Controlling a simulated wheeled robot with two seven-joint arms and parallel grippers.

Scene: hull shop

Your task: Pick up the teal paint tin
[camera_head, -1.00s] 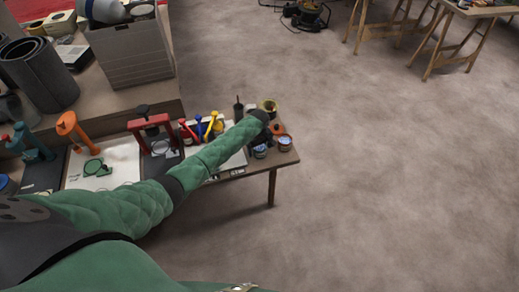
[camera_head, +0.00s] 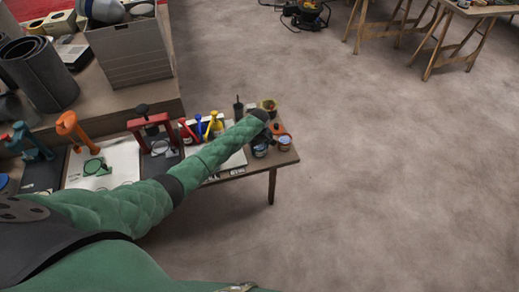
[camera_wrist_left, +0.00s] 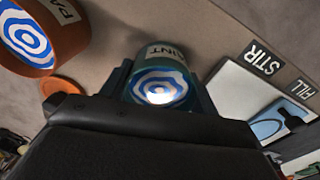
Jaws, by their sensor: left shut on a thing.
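The teal paint tin (camera_wrist_left: 160,62) shows in the left wrist view, with a white label reading "INT" in part and blue and white swirled paint on top. It stands between the two fingers of my left gripper (camera_wrist_left: 163,92), which is shut on it. In the head view the tin (camera_head: 260,151) shows just below the dark end of my left arm, near the table's right end. My left gripper (camera_head: 262,136) is mostly hidden there by the arm. I cannot tell if the tin touches the table. My right gripper is not in view.
An orange-brown tin (camera_wrist_left: 40,38) with similar swirled paint stands close beside the teal tin; it also shows in the head view (camera_head: 284,145). An orange disc (camera_wrist_left: 63,86) lies nearby. The floor right of the table is clear.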

